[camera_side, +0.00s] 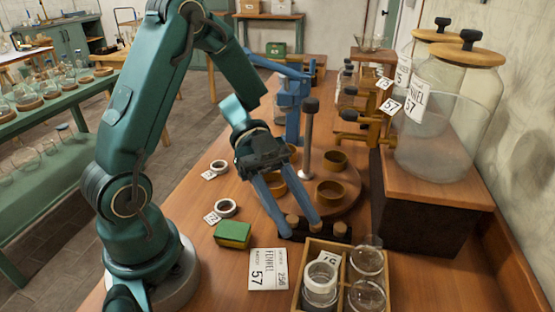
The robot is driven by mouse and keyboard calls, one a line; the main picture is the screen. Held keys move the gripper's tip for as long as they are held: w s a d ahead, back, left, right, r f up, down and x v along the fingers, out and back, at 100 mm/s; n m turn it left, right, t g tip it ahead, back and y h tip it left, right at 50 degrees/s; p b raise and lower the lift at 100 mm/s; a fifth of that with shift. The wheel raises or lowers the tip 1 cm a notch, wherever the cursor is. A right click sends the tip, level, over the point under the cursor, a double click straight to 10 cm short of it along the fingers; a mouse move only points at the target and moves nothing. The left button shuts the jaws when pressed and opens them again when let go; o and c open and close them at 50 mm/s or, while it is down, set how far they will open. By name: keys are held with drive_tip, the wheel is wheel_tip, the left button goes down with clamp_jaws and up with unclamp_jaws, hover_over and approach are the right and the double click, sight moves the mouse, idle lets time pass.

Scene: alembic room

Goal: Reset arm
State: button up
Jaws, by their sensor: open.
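My gripper (293,222) points down and toward the front, above the middle of the wooden table (195,275). Its two blue-grey fingers are apart with nothing between them.
A wooden crate (297,290) with glass jars stands at the front. A green and yellow sponge (233,234) and a label card (268,270) lie left of it. Large glass jars (440,130) with taps stand on a raised box (430,222) at right.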

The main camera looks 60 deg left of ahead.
drive_tip(key=shift+r, duration=0.1)
drive_tip(key=w+d+r+t+y, duration=0.2)
drive_tip(key=w+d+r+t, duration=0.2)
drive_tip(key=w+r+t, duration=0.45)
drive_tip(key=w+a+r+n+t+y, duration=0.3)
drive_tip(key=a+r+n+t+y, duration=0.3)
drive_tip(key=r+n+t, duration=0.15)
drive_tip(key=s+a+f+n+g+y, duration=0.55)
drive_tip(key=s+a+n+y, duration=0.2)
drive_tip(key=n, duration=0.25)
drive_tip(key=s+d+f+n+g+h, duration=0.1)
drive_tip(key=s+d+f+g, duration=0.2)
drive_tip(key=s+f, duration=0.3)
drive_tip(key=shift+s+d+g+h, duration=0.25)
drive_tip(key=shift+s+g+h, duration=0.15)
drive_tip(key=shift+s, duration=0.5)
